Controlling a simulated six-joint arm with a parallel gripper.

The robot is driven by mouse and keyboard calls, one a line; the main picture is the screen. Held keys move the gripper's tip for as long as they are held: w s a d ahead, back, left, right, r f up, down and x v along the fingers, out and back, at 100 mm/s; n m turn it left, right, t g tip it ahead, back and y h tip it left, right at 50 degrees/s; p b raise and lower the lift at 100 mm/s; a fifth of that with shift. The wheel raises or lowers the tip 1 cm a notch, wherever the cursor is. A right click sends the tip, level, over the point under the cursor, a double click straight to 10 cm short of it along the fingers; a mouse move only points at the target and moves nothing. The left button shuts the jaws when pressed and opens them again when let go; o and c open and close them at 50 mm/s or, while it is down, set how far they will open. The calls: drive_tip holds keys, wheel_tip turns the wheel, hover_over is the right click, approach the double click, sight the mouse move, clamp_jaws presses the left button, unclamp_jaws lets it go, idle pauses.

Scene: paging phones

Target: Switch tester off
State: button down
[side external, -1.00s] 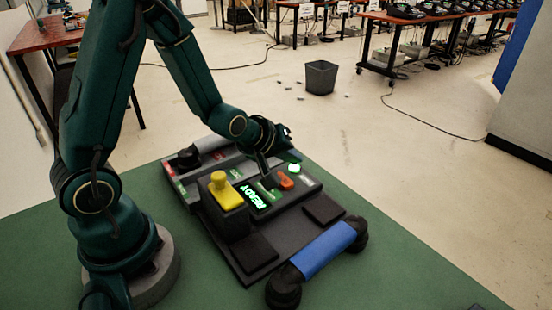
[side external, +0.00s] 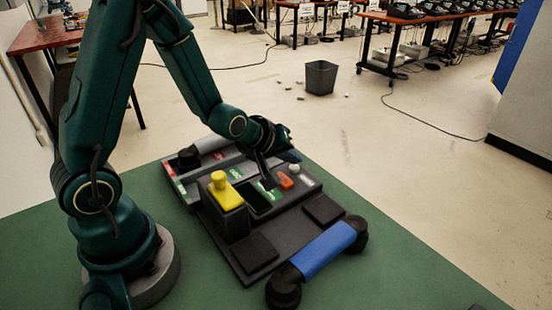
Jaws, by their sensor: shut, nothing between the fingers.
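The tester (side external: 265,217) is a dark grey box on the green table. Its display (side external: 257,200) is dark. A round knob or lamp (side external: 294,169) at its far right is pale and unlit. An orange switch (side external: 285,181) sits beside a green button or label (side external: 268,190). My gripper (side external: 267,182) is shut and empty, pointing down at the panel by the green part and the orange switch. I cannot tell whether its tips touch the panel.
A handset with a blue grip (side external: 322,251) lies along the tester's near right edge. A grey handset (side external: 212,146) rests at the back left. The green table (side external: 415,278) is clear at the right. A bin (side external: 321,77) stands on the floor behind.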

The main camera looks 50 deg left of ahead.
wheel_tip(320, 180, up, 6)
idle(0.8)
drive_tip(key=s+d+r+m+t+h, duration=0.2)
drive_tip(key=s+d+r+m, duration=0.35)
drive_tip(key=r, duration=0.45)
drive_tip(key=s+f+m+g, duration=0.1)
drive_tip(key=s, duration=0.3)
drive_tip(key=s+f+m+g, duration=0.2)
drive_tip(key=s, duration=0.2)
drive_tip(key=s+f+m+g, duration=0.1)
drive_tip(key=s+m, duration=0.1)
drive_tip(key=s, duration=0.2)
drive_tip(key=shift+s+d+f+g, duration=0.25)
drive_tip(key=shift+s+d+g, duration=0.15)
